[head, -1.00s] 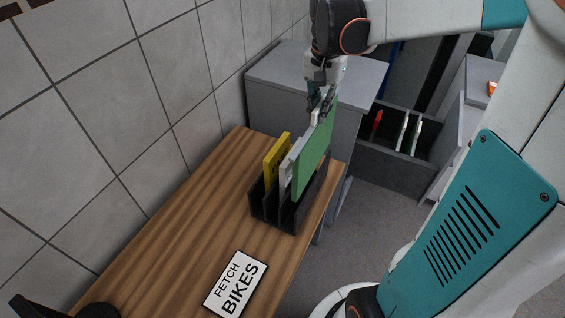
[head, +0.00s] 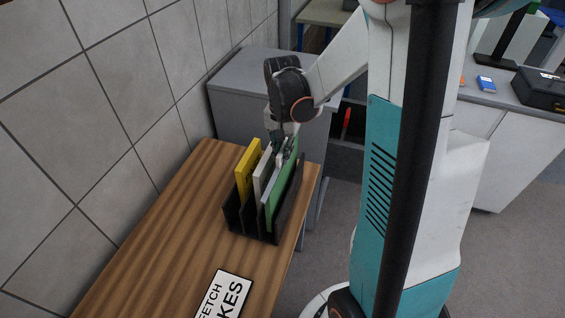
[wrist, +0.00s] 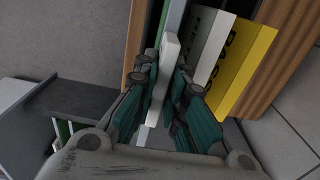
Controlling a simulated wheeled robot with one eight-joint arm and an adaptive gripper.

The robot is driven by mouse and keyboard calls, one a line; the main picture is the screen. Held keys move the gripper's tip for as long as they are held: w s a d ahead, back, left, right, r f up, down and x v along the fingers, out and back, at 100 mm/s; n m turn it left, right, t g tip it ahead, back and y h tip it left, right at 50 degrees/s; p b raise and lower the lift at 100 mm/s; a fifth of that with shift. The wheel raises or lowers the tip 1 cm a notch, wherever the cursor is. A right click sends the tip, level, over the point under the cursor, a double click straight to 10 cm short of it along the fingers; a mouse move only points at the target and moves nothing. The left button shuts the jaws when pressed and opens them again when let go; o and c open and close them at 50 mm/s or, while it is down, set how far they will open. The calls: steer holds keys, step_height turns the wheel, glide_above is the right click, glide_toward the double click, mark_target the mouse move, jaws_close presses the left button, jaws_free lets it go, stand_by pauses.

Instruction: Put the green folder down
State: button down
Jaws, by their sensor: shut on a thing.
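The green folder (head: 283,190) stands upright in the right-hand slot of a black rack (head: 232,216) on the wooden table, in the head view. Its lower edge is low between the dividers; whether it touches the rack floor I cannot tell. My gripper (head: 285,152) is at the folder's top edge. In the wrist view my gripper (wrist: 162,95) is shut on a white piece that seems to be the folder's grip; a green edge (wrist: 174,18) shows beside it.
A grey-white folder (head: 262,172) and a yellow folder (head: 248,168) stand in the slots to the left. A printed sign (head: 222,297) lies on the wooden table (head: 165,240). A grey cabinet (head: 235,80) stands behind, and a tiled wall is at left.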

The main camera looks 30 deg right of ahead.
steer(key=shift+f+b, duration=0.5)
steer(key=shift+f, duration=1.5)
steer(key=c, duration=2.1)
jaws_free()
steer(key=shift+f, duration=0.15)
steer(key=o, duration=0.4)
steer(key=shift+o, duration=0.2)
step_height(320, 180, up, 12)
steer(key=p, duration=0.3)
steer(key=shift+r, duration=0.25)
